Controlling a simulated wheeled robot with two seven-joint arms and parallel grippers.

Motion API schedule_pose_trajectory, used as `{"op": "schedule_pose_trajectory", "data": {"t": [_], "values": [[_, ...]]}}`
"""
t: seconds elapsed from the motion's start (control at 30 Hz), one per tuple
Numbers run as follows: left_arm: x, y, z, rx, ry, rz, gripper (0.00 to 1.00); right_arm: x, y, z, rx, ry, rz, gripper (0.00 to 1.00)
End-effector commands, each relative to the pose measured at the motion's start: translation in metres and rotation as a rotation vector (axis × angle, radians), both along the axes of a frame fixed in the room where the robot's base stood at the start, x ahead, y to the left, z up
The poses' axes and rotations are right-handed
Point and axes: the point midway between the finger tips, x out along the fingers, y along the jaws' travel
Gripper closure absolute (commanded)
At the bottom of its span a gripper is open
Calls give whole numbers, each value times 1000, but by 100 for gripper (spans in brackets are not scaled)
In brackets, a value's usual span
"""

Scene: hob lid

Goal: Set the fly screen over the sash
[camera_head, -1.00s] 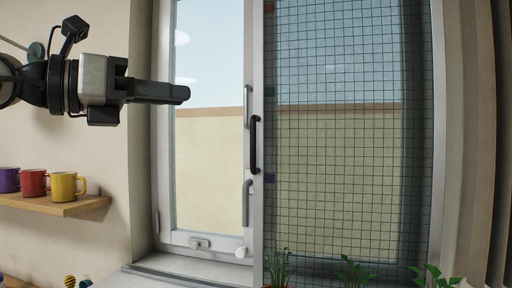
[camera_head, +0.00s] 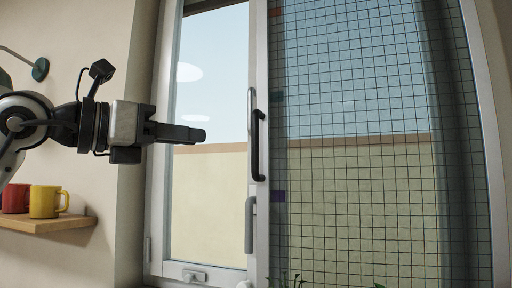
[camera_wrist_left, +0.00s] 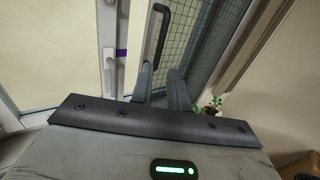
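The fly screen (camera_head: 365,170) is a dark mesh panel in a light frame, standing upright over the right side of the window. A black bar handle (camera_head: 257,146) is on its left edge, and it also shows in the left wrist view (camera_wrist_left: 154,35). The sash (camera_head: 212,180), a glazed white-framed panel, is on the left and not covered by the mesh. My left gripper (camera_head: 200,134) is left of the black handle, in front of the sash glass. In the left wrist view its two fingers (camera_wrist_left: 161,82) stand apart with nothing between them. My right gripper is out of view.
A wooden shelf (camera_head: 50,224) with a red mug (camera_head: 15,199) and a yellow mug (camera_head: 45,202) is on the wall at left. Plants (camera_wrist_left: 208,106) stand near the foot of the screen. Grey handles (camera_head: 249,222) are on the sash's right side.

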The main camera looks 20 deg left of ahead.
Motion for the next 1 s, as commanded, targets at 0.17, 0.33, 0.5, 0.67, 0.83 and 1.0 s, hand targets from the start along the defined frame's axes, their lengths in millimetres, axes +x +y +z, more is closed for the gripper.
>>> {"op": "schedule_pose_trajectory", "data": {"t": [0.17, 0.33, 0.5, 0.67, 0.83, 1.0], "values": [[31, -24, 3, 0, 1, -5, 83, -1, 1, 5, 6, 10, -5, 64], [62, -46, 3, 0, 3, -4, 83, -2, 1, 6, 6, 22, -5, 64], [88, -64, 2, -1, 2, -3, 83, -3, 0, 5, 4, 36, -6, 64], [103, -75, 2, -1, 1, -3, 83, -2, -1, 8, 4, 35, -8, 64], [109, -78, 1, 0, 0, -1, 83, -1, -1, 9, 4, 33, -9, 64], [109, -78, 0, 0, 0, -1, 83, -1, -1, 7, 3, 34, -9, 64]]}}
